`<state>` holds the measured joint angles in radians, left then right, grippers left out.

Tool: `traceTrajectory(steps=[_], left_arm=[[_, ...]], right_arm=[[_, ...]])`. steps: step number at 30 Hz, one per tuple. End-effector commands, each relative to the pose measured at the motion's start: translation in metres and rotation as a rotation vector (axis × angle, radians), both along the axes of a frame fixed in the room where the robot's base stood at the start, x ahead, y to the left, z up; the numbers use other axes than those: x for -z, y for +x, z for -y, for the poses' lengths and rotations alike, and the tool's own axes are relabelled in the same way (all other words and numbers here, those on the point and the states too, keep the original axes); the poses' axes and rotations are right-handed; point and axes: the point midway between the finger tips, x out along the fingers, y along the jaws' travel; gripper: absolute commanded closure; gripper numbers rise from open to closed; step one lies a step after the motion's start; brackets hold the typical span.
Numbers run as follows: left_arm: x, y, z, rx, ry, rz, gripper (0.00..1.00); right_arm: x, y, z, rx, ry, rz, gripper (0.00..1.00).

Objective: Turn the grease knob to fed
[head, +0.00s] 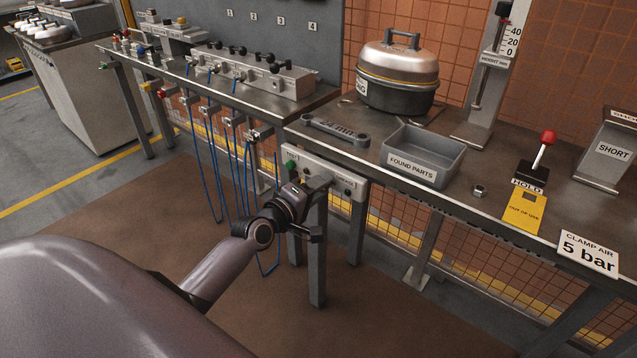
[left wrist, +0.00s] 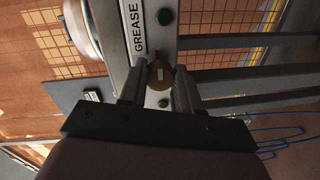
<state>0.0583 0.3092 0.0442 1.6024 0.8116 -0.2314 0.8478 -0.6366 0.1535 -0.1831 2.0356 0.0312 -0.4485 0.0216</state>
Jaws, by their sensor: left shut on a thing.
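The grease knob (left wrist: 160,76) is a round brass-coloured knob with a pale mark, on a grey panel (head: 333,177) at the bench's front edge. Beside it in the left wrist view is a white GREASE label (left wrist: 137,27). My left gripper (head: 303,187) is at this panel in the head view and largely hides the knob there. In the left wrist view its two fingers (left wrist: 159,84) stand on either side of the knob, shut on it. I cannot read which setting the knob's mark points to. My right gripper is not in view.
A green button (left wrist: 165,16) and a dark round fitting (left wrist: 164,103) sit near the knob on the panel. Blue hoses (head: 240,155) hang left of it. Above are a spanner (head: 336,131), a FOUND PARTS tray (head: 424,168) and a lidded pot (head: 397,78).

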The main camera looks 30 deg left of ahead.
Motion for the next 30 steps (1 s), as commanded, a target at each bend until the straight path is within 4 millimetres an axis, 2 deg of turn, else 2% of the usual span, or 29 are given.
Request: traceTrajectory(steps=[30], left_arm=[[0.002,0.000,0.000,0.001,0.962,0.073,0.98]], right_arm=[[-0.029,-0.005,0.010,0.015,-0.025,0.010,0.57]])
